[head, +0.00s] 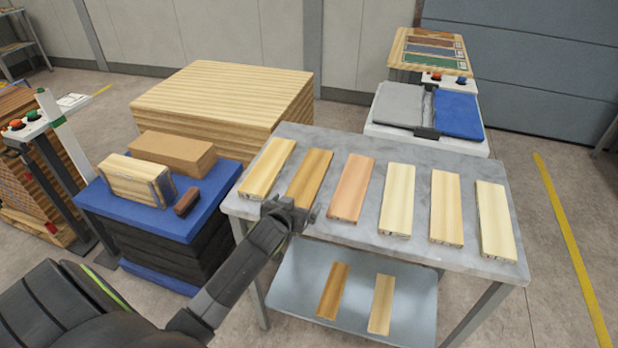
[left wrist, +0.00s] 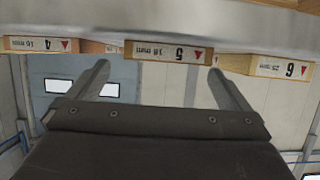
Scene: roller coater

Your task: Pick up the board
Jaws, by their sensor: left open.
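Several wooden boards lie side by side on a grey table (head: 330,140). The second board from the left (head: 311,176) is a darker tan, and my left gripper (head: 290,208) is at its near end. In the left wrist view, upside down, that board's end (left wrist: 168,52) reads "5, 18 mm". It appears between the open fingers of my left gripper (left wrist: 160,75), which hold nothing. Board 6 (left wrist: 268,67) and board 4 (left wrist: 38,45) flank it. In the head view these neighbours are the leftmost pale board (head: 268,168) and a pinkish board (head: 353,186). My right gripper is not in view.
A lower shelf (head: 400,300) holds two more boards. A blue-topped stack (head: 105,203) with a wood block (head: 135,183), a brown block (head: 170,153) and a brush (head: 187,202) stands left. A large timber stack (head: 225,90) and a machine (head: 385,135) stand behind.

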